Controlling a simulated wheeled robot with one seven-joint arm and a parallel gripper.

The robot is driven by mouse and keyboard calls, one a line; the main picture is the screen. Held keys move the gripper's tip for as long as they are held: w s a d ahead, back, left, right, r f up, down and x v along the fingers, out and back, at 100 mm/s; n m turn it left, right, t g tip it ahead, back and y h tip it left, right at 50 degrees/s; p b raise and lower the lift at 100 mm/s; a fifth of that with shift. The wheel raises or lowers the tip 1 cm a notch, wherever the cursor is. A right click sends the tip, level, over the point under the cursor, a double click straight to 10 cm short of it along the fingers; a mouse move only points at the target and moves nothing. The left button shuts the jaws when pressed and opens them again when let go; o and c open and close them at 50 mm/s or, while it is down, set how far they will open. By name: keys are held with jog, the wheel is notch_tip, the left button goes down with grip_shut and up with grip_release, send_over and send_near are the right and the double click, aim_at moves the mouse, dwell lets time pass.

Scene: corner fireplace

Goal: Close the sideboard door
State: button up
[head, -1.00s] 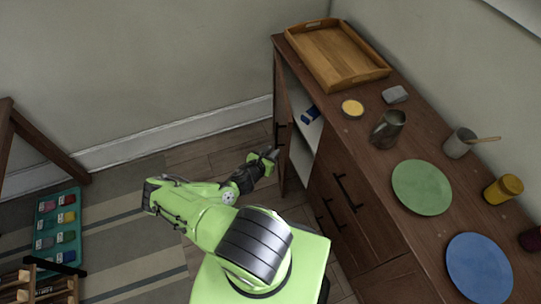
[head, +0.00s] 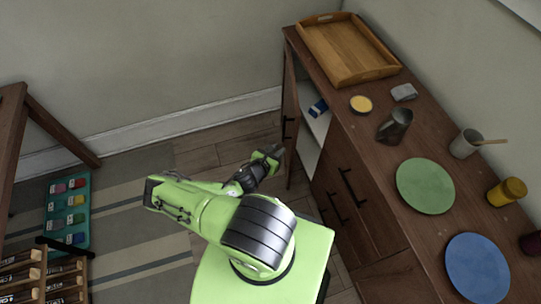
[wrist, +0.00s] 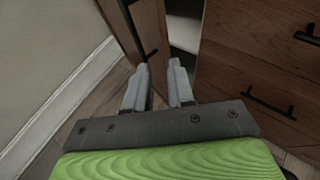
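The brown sideboard (head: 400,215) stands along the right wall. Its far-left door (head: 290,110) is swung open, showing the pale inside with a small blue object (head: 318,107). In the wrist view the door (wrist: 150,22) with its black handle (wrist: 152,53) rises ahead of my gripper, beside the opening. My gripper (head: 274,153) is low in front of the door, near its lower part. In the wrist view the two grey fingers of my gripper (wrist: 158,66) are apart with nothing held between them. I cannot tell whether a finger touches the door.
On the sideboard top are a wooden tray (head: 346,80), a metal pitcher (head: 394,127), a green plate (head: 425,186), a blue plate (head: 477,268), a mug (head: 464,144) and a yellow jar (head: 508,191). A striped rug (head: 140,228) and bare floor lie left of my arm.

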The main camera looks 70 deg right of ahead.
jog(key=p+v, duration=0.1)
jog(key=v, duration=1.4)
jog(key=shift+w+r, duration=0.1)
